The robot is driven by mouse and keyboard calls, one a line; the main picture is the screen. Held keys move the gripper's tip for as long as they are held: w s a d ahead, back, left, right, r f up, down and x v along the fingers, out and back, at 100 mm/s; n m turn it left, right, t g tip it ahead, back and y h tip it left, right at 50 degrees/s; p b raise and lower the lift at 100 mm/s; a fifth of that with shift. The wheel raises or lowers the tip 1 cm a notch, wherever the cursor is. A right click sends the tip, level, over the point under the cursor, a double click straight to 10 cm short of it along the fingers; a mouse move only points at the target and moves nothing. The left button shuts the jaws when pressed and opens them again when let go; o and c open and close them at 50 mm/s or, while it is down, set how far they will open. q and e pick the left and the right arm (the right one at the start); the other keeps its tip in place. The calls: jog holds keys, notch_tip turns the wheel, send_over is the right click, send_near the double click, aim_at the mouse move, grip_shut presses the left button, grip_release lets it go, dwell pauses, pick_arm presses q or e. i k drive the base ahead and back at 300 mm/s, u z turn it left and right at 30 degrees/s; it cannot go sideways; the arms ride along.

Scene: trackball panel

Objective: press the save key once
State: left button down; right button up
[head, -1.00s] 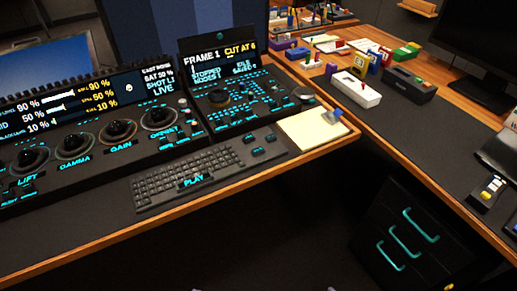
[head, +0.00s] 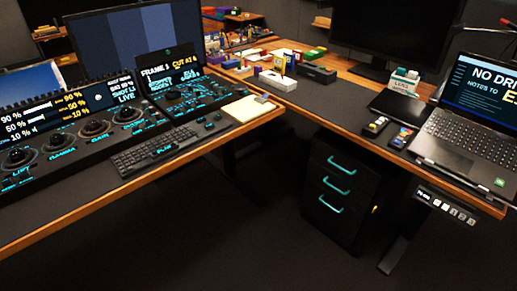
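The trackball panel (head: 73,150) lies on the desk at the left, with a row of trackballs and a lit screen of percentages above them. A second panel section (head: 183,96) with cyan-lit keys and a small screen reading FRAME and CUT AT stands to its right. The black keyboard (head: 150,152) lies in front of them. I cannot make out a key marked save at this size. Neither of my grippers shows in the head view.
A pale note pad (head: 248,109) lies right of the keyboard. A laptop (head: 468,115), small devices and a black monitor (head: 398,30) stand on the right desk. A black drawer cabinet (head: 342,190) is below. The floor in front is clear.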

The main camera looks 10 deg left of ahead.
aim_at(211, 125)
jog(key=z, duration=0.05)
jog(key=k, duration=0.15)
jog(key=z, duration=0.85)
jog(key=i, duration=1.05)
jog(key=u, duration=0.65)
jog(key=i, duration=0.9)
jog(key=u, duration=1.05)
